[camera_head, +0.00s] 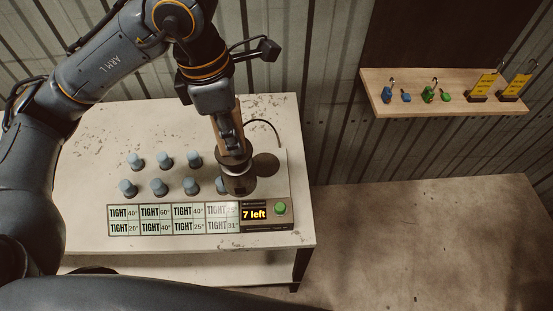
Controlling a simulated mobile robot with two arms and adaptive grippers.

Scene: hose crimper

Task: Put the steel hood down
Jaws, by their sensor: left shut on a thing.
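My left gripper (230,135) reaches down over the table and is shut on the steel hood (238,182), a dark grey, roughly cylindrical piece. The hood hangs under the fingers at the right end of the rows of blue-grey capped pegs, just above the label panel. I cannot tell whether its lower edge touches the surface beneath. The gripper and hood hide part of the area behind them. A round dark disc (265,165) lies just right of the hood. My right gripper does not show.
Several pegs (159,187) stand in two rows on the white table (90,135). In front is a label panel (172,219) reading TIGHT with angles, a display (254,214) reading "7 left" and a green button (281,208). A wooden shelf (440,105) holds padlocks and yellow tags.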

